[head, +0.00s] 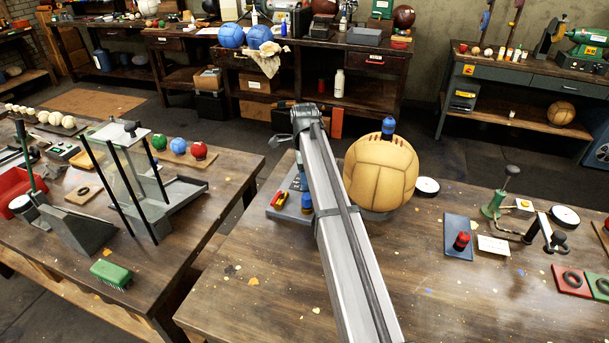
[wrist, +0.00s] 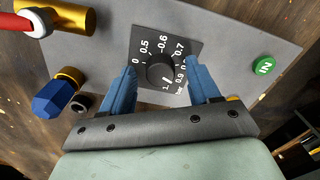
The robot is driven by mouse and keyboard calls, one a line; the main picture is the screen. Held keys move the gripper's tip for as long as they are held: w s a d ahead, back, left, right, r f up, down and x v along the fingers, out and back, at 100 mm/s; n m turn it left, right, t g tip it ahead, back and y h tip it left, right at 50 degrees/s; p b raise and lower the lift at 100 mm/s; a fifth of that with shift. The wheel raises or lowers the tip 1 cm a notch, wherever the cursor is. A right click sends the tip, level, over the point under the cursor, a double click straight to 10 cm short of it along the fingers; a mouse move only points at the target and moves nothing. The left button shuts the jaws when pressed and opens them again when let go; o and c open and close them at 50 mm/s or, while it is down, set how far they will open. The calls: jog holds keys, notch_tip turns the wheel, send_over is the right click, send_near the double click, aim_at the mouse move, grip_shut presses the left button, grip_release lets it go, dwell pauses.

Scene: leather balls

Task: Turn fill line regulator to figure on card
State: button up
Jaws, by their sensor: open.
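In the wrist view, the regulator is a round black knob (wrist: 160,68) on a dark square dial plate (wrist: 147,36) with white figures, among them 0.5, 0.6, 0.7 and 0.9. A pale mark shows on the knob's near side; the exact figure it points to is unclear. My gripper (wrist: 160,76) is open, its two blue fingers on either side of the knob with a gap at each side. In the head view, a small white card (head: 493,246) lies on the right bench; its writing is too small to read. My arm hides the gripper and regulator there.
The grey panel (wrist: 225,38) also carries a green IN button (wrist: 263,66), a brass fitting (wrist: 75,18) and a blue-capped fitting (wrist: 55,98). A tan ball (head: 381,173) stands close right of my arm. The bench front is mostly clear.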

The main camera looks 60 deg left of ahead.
jog(key=shift+r, duration=0.1)
notch_tip(320, 180, up, 14)
jog(key=shift+f, duration=0.2)
dwell(0.5)
dwell(0.5)
